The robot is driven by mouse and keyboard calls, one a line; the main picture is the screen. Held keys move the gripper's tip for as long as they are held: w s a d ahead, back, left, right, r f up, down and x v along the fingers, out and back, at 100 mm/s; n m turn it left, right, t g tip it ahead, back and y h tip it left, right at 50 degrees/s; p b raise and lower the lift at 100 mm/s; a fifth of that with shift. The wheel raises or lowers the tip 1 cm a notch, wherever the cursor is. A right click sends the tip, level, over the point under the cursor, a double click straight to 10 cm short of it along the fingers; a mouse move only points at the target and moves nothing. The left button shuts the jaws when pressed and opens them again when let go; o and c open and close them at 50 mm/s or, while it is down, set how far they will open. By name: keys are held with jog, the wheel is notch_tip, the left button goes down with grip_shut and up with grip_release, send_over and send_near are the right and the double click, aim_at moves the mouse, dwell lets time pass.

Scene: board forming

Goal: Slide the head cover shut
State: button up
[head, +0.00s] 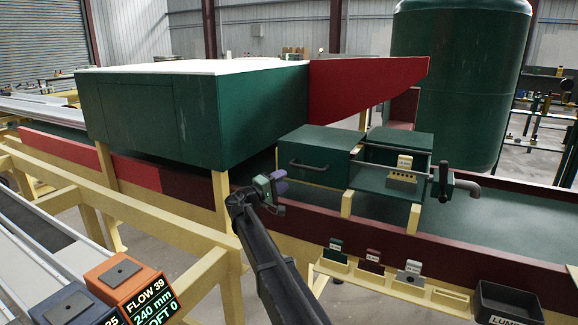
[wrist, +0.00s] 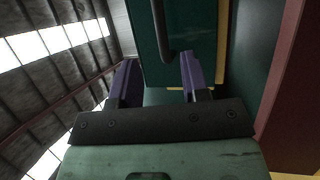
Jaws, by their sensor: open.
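The head cover (head: 314,140) is a dark green box with a dark bar handle (head: 308,167) on its near face. It sits at the left of the head, beside a lower green section (head: 395,150) with a gap between its raised parts. My gripper (head: 277,187) is open, with purple fingers, just left of and below the handle in the head view. In the wrist view the handle (wrist: 162,35) runs down between the two spread fingers (wrist: 158,62), with the cover (wrist: 188,25) behind it. The fingers do not grip it; the exact depth gap is unclear.
A large green housing (head: 190,115) stands close left of my gripper. A dark red side rail (head: 440,240) runs below the head. Colored tags (head: 373,258) and a black bin (head: 508,300) sit along its front.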

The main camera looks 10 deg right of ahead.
aim_at(306, 168)
jog(key=p+x, duration=0.2)
jog(key=x, duration=0.9)
jog(key=shift+s+d, duration=0.15)
jog(key=shift+s, duration=0.05)
grip_shut()
